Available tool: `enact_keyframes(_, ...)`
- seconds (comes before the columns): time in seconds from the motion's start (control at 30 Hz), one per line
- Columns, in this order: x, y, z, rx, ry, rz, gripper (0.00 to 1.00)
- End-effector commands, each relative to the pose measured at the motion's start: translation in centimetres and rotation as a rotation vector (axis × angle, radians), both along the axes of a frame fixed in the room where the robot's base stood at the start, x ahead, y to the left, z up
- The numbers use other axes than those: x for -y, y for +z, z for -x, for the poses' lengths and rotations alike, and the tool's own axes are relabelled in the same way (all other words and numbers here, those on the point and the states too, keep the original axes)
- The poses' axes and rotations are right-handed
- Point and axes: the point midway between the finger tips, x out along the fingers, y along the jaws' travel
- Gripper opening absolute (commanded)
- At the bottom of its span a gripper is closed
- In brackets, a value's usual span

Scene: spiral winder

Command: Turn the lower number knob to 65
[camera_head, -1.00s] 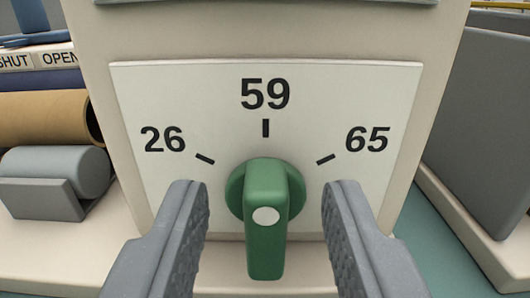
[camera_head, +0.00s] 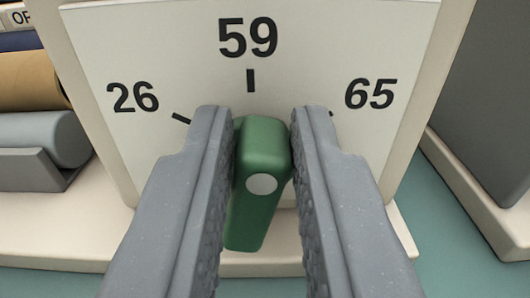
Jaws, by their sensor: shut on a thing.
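The green knob (camera_head: 262,185) is a bar-shaped handle with a pale round dot, in the middle of the view. Its upper end is in line with the 59 mark (camera_head: 250,80) on the white dial plate (camera_head: 180,60). The 26 (camera_head: 132,97) is to the left and the 65 (camera_head: 370,93) to the right. My gripper (camera_head: 263,118) is shut on the knob, one grey finger on each side of its bar. The fingers hide the knob's round base and most of the tick beside 65.
A tan roll (camera_head: 27,80) and a grey roller (camera_head: 40,135) lie to the left of the dial housing. A grey panel (camera_head: 485,95) stands at the right. A teal surface (camera_head: 445,230) shows at the lower right.

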Motion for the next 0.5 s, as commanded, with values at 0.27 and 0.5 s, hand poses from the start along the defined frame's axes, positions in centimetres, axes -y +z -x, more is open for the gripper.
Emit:
enact_keyframes(0.27,-0.11,-0.12,0.05,-0.009,-0.002,-0.105,0.00)
enact_keyframes(0.5,0.25,-0.23,0.04,-0.008,-0.001,-0.301,0.00)
